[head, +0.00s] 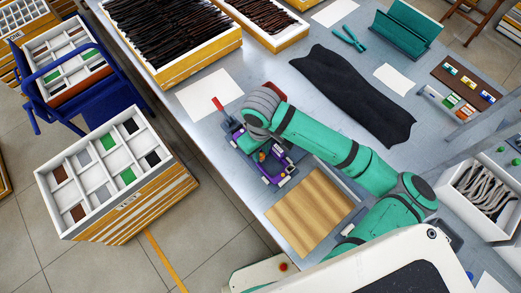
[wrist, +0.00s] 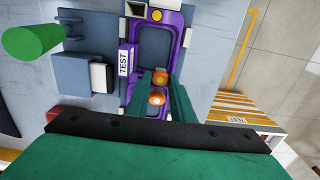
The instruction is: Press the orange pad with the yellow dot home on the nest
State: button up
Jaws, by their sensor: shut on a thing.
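In the wrist view, my gripper (wrist: 160,90) points down over a purple fixture (wrist: 176,45), its two teal fingers shut on a small orange pad (wrist: 157,98). A lighter spot shows on the pad, but I cannot tell its colour surely. Another orange piece (wrist: 157,15) with a yellowish top sits at the far end of the purple fixture. The nest under the fingers is mostly hidden, and I cannot tell whether the held pad touches it. In the head view, the purple fixture (head: 268,178) lies below my wrist, with orange (head: 262,156) showing near the fingers.
A white TEST label (wrist: 125,61) stands beside the fixture. A green cylinder (wrist: 33,39) and a grey block (wrist: 90,74) are close by.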

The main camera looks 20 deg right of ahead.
aim_at(261, 154)
jog(key=o, duration=1.1)
jog(key=shift+r, duration=0.1)
jog(key=shift+r, duration=3.4)
